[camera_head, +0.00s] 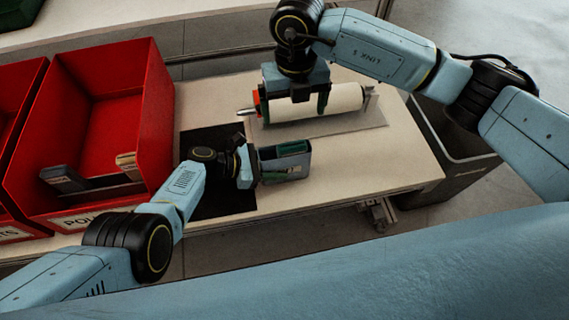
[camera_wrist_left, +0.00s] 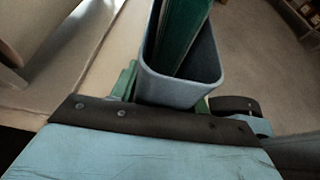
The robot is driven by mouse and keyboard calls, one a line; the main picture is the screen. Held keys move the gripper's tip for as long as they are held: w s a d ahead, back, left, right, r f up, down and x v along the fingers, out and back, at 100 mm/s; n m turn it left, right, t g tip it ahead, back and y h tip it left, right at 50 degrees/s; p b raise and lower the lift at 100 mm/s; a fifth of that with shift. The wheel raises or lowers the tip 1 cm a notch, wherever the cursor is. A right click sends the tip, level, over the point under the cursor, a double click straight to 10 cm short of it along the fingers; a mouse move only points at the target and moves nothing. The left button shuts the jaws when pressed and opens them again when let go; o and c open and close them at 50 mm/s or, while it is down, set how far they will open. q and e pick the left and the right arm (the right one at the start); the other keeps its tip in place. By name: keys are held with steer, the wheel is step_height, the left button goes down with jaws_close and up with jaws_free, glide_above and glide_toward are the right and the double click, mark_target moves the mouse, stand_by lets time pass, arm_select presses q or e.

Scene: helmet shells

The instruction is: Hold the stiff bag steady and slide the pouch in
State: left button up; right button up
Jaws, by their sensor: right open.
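The stiff bag (camera_head: 298,162) is a grey-blue, open-topped sleeve at the front of the table. It also shows in the left wrist view (camera_wrist_left: 180,92), with its mouth open. A dark green flat thing, which looks like the pouch (camera_head: 292,147), stands inside the bag; it also shows in the left wrist view (camera_wrist_left: 186,38). My left gripper (camera_head: 279,166) is shut on the bag, with green finger pads beside its walls. My right gripper (camera_head: 297,106) is open at the white roll behind the bag, apart from the bag and pouch.
The white roll (camera_head: 345,99) with a red end lies on a grey plate (camera_head: 372,123). A red bin (camera_head: 110,125) at the left holds two items. A dark mat (camera_head: 222,202) lies beneath my left arm. A grey bin (camera_head: 470,150) stands right of the table. The table's right part is clear.

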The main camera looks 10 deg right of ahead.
arm_select(q)
steer(key=o, duration=0.4)
steer(key=shift+c, duration=0.2)
steer(key=shift+a, duration=0.15)
steer(key=shift+v, duration=3.6)
steer(key=p+v, duration=0.3)
steer(key=v, duration=0.4)
steer(key=shift+p, duration=0.35)
steer(key=shift+a, duration=0.1)
